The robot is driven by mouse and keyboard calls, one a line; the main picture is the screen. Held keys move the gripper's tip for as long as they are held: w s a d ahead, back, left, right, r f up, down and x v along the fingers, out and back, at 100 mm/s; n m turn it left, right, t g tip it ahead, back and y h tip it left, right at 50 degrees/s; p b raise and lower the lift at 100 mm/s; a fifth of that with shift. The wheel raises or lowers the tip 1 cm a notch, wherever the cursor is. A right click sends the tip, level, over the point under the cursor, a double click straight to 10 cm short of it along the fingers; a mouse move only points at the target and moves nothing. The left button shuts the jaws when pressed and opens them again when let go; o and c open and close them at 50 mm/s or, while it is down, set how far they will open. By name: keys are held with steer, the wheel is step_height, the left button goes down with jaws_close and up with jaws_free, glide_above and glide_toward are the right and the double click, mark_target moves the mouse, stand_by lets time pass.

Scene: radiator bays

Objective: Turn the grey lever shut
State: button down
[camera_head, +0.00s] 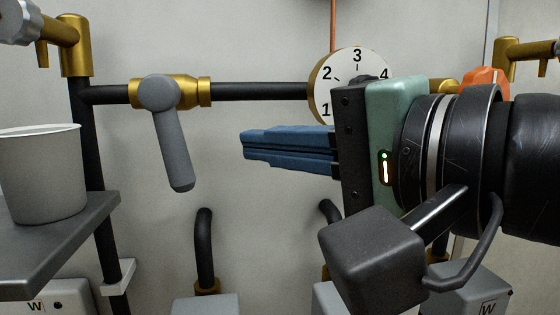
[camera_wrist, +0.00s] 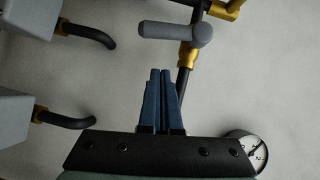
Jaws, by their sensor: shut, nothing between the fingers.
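The grey lever (camera_head: 173,135) sits on a brass valve (camera_head: 205,91) in a black horizontal pipe. In the head view its handle hangs down, tilted slightly to the right at its lower end. In the wrist view the lever (camera_wrist: 172,31) lies across the picture beyond my fingertips, with the brass valve (camera_wrist: 187,57) beside it. My gripper (camera_head: 245,147) is shut and empty, its blue fingers pointing left toward the lever. In the head view a gap shows between the fingertips and the handle. The fingers (camera_wrist: 160,72) also show together in the wrist view.
A round gauge (camera_head: 345,75) is behind my gripper, partly hidden. A grey cup (camera_head: 40,175) stands on a dark shelf (camera_head: 65,235) at the left. An orange knob (camera_head: 485,80) is at the right. Black bent pipes (camera_head: 204,245) rise below. Bare wall lies between lever and fingers.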

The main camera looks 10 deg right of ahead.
mark_target(183, 157)
steer(key=a, duration=0.1)
steer(key=w+a+b, duration=0.1)
steer(key=a, duration=0.2)
steer(key=shift+w+a+f, duration=0.25)
steer(key=shift+w+f, duration=0.05)
steer(key=shift+f, duration=0.05)
steer(key=shift+a+f+y+b, duration=0.3)
steer(key=shift+a+b, duration=0.25)
steer(key=shift+a+m+t, duration=0.3)
steer(key=shift+m+t, duration=0.1)
steer(key=shift+m, duration=0.5)
